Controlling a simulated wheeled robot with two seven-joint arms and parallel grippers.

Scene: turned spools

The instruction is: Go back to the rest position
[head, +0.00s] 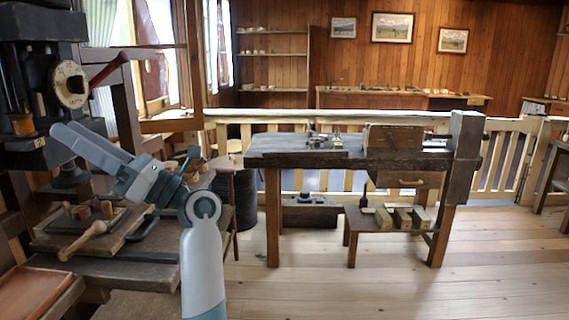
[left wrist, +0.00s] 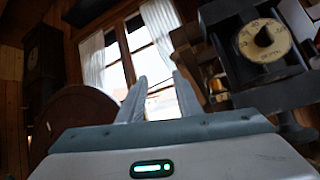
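My left gripper (head: 64,128) is raised over the cluttered bench at the left of the head view, its fingers pointing up and to the left. In the left wrist view its two pale fingers (left wrist: 159,78) stand apart with nothing between them, in front of a bright window. My right gripper is in neither view. Small turned wooden pieces (head: 82,212) stand on a board below the left gripper, apart from it.
A dark machine with a round dial (head: 69,84) stands close beside the left gripper; its dial (left wrist: 264,41) shows in the wrist view. The left bench (head: 130,272) lies below. A heavy workbench (head: 300,158) stands in the middle. The wooden floor (head: 390,295) at right is clear.

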